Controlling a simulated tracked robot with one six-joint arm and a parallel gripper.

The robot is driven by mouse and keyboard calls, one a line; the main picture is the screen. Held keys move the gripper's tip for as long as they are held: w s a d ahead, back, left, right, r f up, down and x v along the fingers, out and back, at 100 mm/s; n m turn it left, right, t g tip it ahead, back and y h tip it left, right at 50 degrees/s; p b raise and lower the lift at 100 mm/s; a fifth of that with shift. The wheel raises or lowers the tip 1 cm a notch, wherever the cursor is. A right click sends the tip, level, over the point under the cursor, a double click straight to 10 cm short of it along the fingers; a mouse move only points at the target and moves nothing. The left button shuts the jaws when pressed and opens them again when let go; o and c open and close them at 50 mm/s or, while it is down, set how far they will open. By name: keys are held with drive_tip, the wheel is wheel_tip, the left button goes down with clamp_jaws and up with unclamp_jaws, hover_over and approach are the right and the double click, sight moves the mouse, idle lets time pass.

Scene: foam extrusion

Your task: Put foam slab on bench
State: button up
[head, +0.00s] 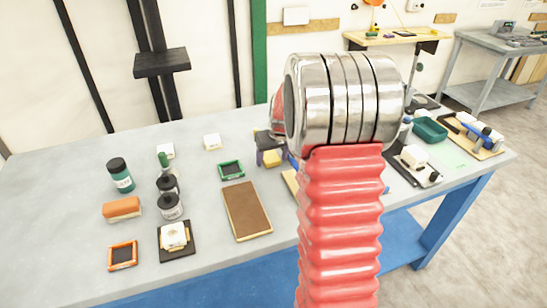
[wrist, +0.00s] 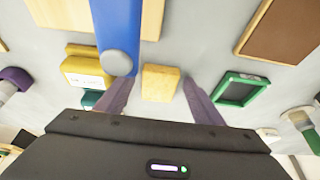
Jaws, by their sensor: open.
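A small yellow block, which looks like the foam slab (wrist: 160,83), shows in the wrist view between the two purple-grey fingers of my gripper (wrist: 159,90). The fingers stand apart with a gap on each side of it. It appears to lie on the grey bench (wrist: 212,45); I cannot tell whether it touches the surface. In the head view a yellow block (head: 272,158) shows beside my arm on the bench (head: 60,190). My arm hides most of my gripper there.
A green-framed tray (wrist: 240,89) lies right of the fingers; a blue bar (wrist: 118,30) and a yellow-and-white item (wrist: 84,68) are on the left. A brown board (head: 246,210), bottles (head: 120,175) and an orange block (head: 122,208) stand on the bench. Its left end is clear.

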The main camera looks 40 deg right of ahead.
drive_tip(key=shift+r, duration=0.1)
drive_tip(key=v, duration=1.2)
idle(0.9)
